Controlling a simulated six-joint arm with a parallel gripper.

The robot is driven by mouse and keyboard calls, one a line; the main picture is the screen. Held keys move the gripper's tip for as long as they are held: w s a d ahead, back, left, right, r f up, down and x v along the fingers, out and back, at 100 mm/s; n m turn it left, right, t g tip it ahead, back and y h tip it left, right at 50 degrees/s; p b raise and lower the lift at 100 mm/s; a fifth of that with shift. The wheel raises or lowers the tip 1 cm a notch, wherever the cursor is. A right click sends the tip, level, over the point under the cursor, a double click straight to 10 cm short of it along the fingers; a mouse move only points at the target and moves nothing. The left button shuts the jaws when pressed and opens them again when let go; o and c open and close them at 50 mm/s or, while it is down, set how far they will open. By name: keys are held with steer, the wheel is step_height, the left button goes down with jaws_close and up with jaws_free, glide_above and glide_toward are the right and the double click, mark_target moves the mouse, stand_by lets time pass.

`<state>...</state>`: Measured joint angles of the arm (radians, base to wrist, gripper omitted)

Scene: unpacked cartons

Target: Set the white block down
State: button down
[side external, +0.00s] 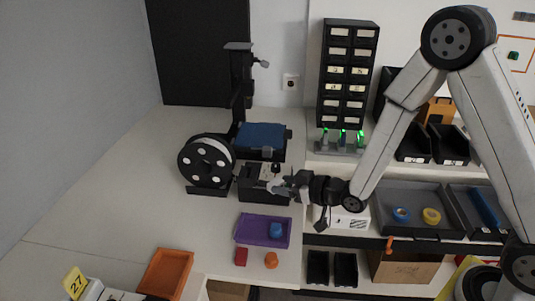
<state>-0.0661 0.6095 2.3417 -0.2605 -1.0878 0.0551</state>
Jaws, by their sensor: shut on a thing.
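My gripper (275,182) is at the centre of the side external view, reaching left over a black box-like unit (262,196) at the right part of the white table. It is shut on a small pale piece, apparently the white block (267,173), at the fingertips. The block is small and partly hidden by the fingers. I cannot tell whether it touches the black unit or is held just above it.
A purple tray (246,233) holds a blue piece (276,230). A red cube (240,257) and an orange piece (271,260) lie in front. A printer with a spool (206,162) stands behind left. An orange tray (165,272) is at front left. The table's left side is clear.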

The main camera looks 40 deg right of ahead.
mark_target(275, 229)
steer(key=s+a+n+y, duration=0.1)
steer(key=a+f+g+y, duration=0.1)
steer(key=a, duration=0.1)
steer(key=s+a+n+y, duration=0.1)
steer(key=a, duration=0.1)
steer(key=shift+s+a+f+n, duration=0.15)
steer(key=shift+s+n, duration=0.15)
steer(key=shift+f, duration=2.25)
steer(key=shift+f, duration=0.1)
steer(key=shift+f+g, duration=0.3)
steer(key=shift+f, duration=1.45)
steer(key=shift+c, duration=0.5)
jaws_free()
steer(key=shift+r, duration=0.1)
steer(key=shift+v, duration=3.75)
